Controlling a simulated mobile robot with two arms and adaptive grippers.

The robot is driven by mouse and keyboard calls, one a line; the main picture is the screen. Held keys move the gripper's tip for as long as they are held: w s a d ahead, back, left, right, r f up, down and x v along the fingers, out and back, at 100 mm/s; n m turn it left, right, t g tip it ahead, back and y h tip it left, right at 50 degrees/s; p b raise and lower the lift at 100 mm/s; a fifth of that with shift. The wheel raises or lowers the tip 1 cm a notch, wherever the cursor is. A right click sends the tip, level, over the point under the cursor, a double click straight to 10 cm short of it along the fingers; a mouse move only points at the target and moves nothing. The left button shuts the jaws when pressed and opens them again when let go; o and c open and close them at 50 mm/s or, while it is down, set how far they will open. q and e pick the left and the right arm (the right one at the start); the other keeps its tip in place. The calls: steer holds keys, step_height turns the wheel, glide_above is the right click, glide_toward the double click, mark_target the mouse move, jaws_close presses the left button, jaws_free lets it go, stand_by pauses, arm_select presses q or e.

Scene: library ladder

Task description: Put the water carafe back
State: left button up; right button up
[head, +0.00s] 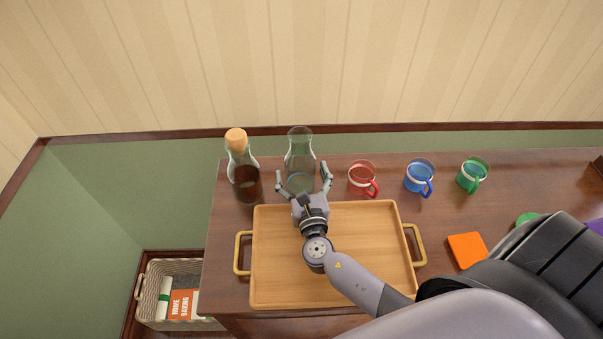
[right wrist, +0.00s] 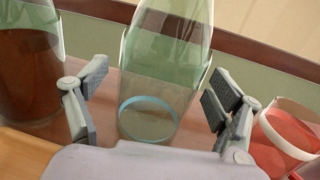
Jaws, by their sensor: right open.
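The water carafe (head: 299,147) is clear glass and stands upright at the back of the wooden cabinet top, against the wall side. It also shows in the right wrist view (right wrist: 160,75), with a pale blue ring low down. My right gripper (head: 302,174) is open, its fingers spread to either side of the carafe's lower part. In the right wrist view a gap shows between the left finger and the glass; the right finger is close to it, and I cannot tell if it touches. My left gripper is not in view.
A corked bottle of dark liquid (head: 243,172) stands left of the carafe. Red (head: 362,178), blue (head: 419,176) and green (head: 472,174) mugs stand to its right. A wooden tray (head: 375,240) with brass handles lies in front, under my arm. An orange square (head: 467,250) lies right of it.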

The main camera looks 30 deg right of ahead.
steer(key=shift+r, duration=0.2)
steer(key=b+v, duration=0.2)
steer(key=v, duration=0.9)
steer(key=shift+f, duration=0.1)
steer(key=shift+s+a, duration=0.2)
steer(key=shift+s, duration=0.3)
